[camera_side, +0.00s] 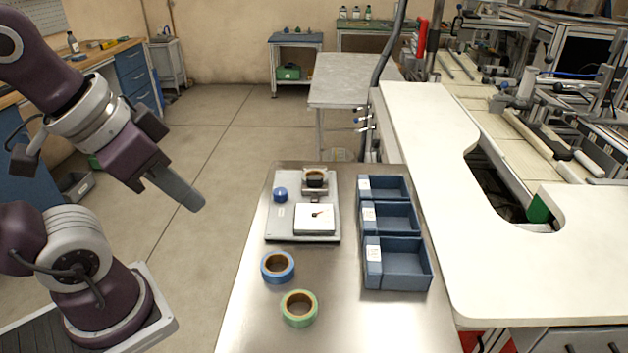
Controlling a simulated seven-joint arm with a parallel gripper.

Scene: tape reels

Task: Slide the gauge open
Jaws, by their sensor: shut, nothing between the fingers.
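The gauge is a grey plate (285,229) lying on the steel table, with parts standing on it. A white square block with a dark mark (315,218) sits at its front right. A light block with a dark ring-shaped piece (315,180) sits at its back right. A round blue knob-like piece (280,195) is at its left. I cannot tell which of these parts slides. My gripper (197,204) is shut and empty, in the air left of the table, well apart from the gauge.
A blue tape reel (278,267) and a green tape reel (299,308) lie in front of the gauge. Three blue bins (400,278) stand in a row to its right. The steel table (246,319) is bare at its front. A white worktop (480,240) borders it on the right.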

